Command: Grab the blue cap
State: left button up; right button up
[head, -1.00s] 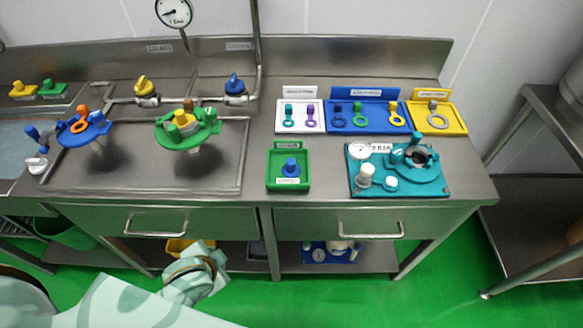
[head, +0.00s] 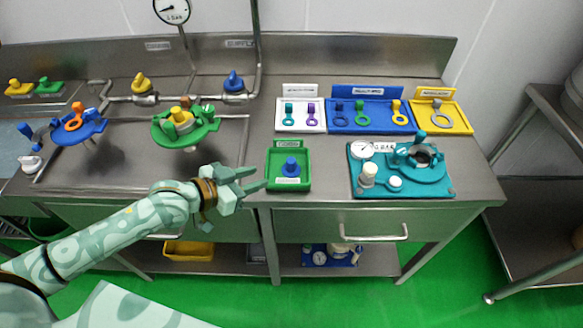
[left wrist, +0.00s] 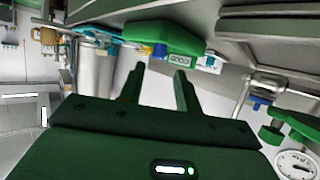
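The blue cap (head: 290,168) is a small knob on a round base. It sits in a square green tray (head: 273,157) with a label at its front, near the front of the steel counter. My left gripper (head: 259,179) is just left of the tray in the head view, with its two fingers apart and nothing between them. In the left wrist view the open fingers (left wrist: 158,78) point toward the green tray (left wrist: 160,32). A small blue patch shows by the tray there, but I cannot tell whether it is the cap. My right gripper is in neither view.
A teal fixture (head: 440,187) with a gauge stands right of the tray. White (head: 284,127), blue (head: 370,127) and yellow (head: 458,127) trays with ring-shaped parts lie behind. A green valve-like fitting (head: 207,131) is at the left. Bare counter lies between tray and teal fixture.

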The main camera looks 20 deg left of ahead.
aim_at(287, 167)
pick_arm(q)
jog(key=b+x, duration=0.1)
jog(key=x, duration=0.4)
jog(key=shift+w+d+f, duration=0.1)
jog(key=shift+w+f, duration=0.1)
jog(key=shift+w, duration=0.05)
jog(key=b+x, duration=0.2)
jog(key=x, duration=0.3)
jog(key=shift+w, duration=0.1)
grip_shut()
